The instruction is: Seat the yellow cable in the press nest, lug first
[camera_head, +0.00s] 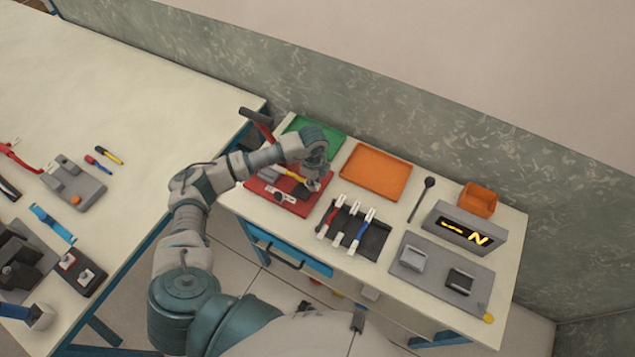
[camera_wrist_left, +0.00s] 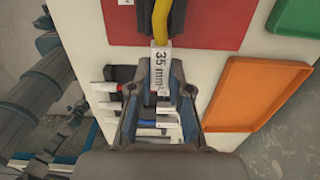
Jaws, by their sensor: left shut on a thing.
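The yellow cable (camera_wrist_left: 161,20) carries a white label (camera_wrist_left: 161,70) reading 35 mm². My left gripper (camera_wrist_left: 158,85) is shut on it at the label end. In the head view the yellow cable (camera_head: 292,177) shows as a short piece over the red press base (camera_head: 268,188), beside my left gripper (camera_head: 313,184). In the wrist view the cable runs away from the fingers to the top edge, past a dark part on the red base (camera_wrist_left: 222,18). The lug end is out of that view. The nest is largely hidden, so I cannot tell whether the lug touches it. My right gripper is not in view.
A black tray (camera_head: 376,243) with red, black and blue cables lies right of the press. An orange tray (camera_head: 375,172) and a green tray (camera_head: 328,137) lie behind. A grey plate (camera_head: 424,268) and a lit display box (camera_head: 464,228) stand at right. A dark-handled red lever (camera_head: 262,127) rises behind my arm.

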